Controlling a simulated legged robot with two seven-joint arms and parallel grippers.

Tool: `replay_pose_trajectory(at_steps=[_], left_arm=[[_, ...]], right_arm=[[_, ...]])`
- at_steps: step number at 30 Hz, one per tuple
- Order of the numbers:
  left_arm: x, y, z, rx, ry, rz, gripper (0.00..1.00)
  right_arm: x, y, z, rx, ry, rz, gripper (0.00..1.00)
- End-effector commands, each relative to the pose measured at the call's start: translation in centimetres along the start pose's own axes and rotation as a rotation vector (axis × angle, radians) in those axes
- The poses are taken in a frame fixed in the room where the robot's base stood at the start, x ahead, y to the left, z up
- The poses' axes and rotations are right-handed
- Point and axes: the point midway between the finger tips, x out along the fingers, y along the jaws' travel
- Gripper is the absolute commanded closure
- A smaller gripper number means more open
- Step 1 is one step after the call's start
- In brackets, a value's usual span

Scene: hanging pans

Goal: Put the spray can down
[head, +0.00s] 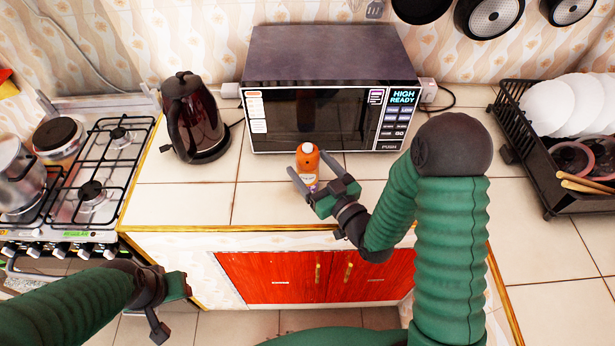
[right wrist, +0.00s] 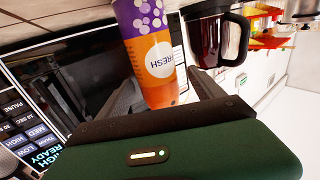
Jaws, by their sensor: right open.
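The spray can (head: 307,158), orange at the top with a pale and purple lower part, is upright at the counter in front of the microwave. In the right wrist view the can (right wrist: 150,55) shows its "FRESH" label between the two fingers. My right gripper (head: 313,172) is open around the can, one finger on each side. Whether its base touches the counter is hard to see, as the gripper covers part of it. My left gripper (head: 170,305) is low at the left, in front of the counter, away from the can; its jaw opening is unclear.
The microwave (head: 330,115) stands close behind the can. A dark kettle (head: 192,118) is to its left, near the stove (head: 95,180). A black dish rack (head: 550,170) with plates is at the right. Counter tiles (head: 185,205) left of the can are bare.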

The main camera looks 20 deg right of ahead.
Motion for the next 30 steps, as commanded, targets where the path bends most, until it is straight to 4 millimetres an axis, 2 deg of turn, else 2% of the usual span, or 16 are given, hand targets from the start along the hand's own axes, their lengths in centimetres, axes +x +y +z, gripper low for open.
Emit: replay_pose_trajectory(at_steps=[5,9,16,30], left_arm=[[-1.3,0.0,-0.3,0.0,0.001,0.0,0.64],[-1.4,0.0,-0.4,0.0,0.001,0.0,0.64],[-1.3,0.0,-0.3,0.0,0.001,0.0,0.64],[-1.3,0.0,-0.3,0.0,0.0,0.0,0.64]], right_arm=[[2.9,0.3,-1.4,0.0,0.002,0.0,0.23],[4.8,0.3,-1.1,0.0,0.001,-0.001,0.23],[5.0,0.3,-0.9,0.0,0.0,0.0,0.23],[5.0,0.3,-0.9,-0.001,0.0,0.0,0.84]])
